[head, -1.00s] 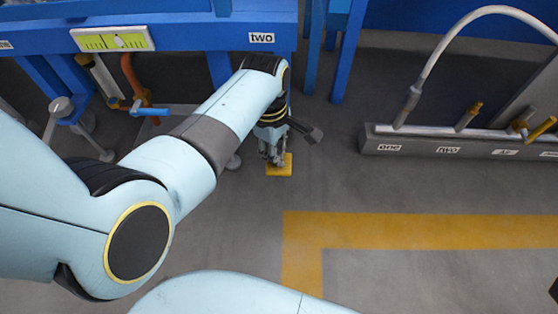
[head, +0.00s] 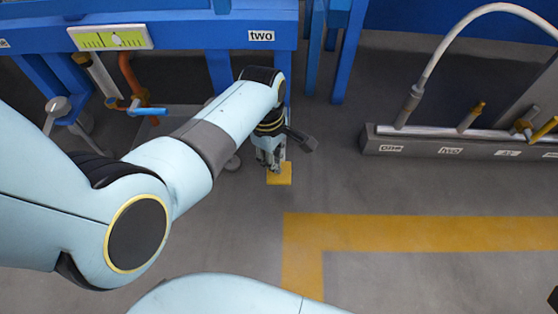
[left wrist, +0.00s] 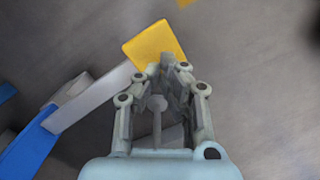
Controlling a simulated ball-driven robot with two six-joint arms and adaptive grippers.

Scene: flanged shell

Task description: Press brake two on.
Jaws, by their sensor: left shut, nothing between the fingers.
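The brake two pedal has a yellow pad (head: 280,174) low by the floor, beneath the blue frame's label "two" (head: 261,36). In the left wrist view the yellow pad (left wrist: 153,43) sits at the end of a grey lever (left wrist: 90,97) that comes from a blue post. My left gripper (head: 268,163) is shut and empty, pointing down, just left of and partly over the pad in the head view. My right gripper is out of view.
The blue frame (head: 180,37) with a green-yellow gauge (head: 110,38) stands behind my left arm. A blue-handled valve (head: 147,111) is on its left. A grey rail (head: 470,143) with labels and a hose stands right. Yellow-striped floor (head: 420,232) is clear.

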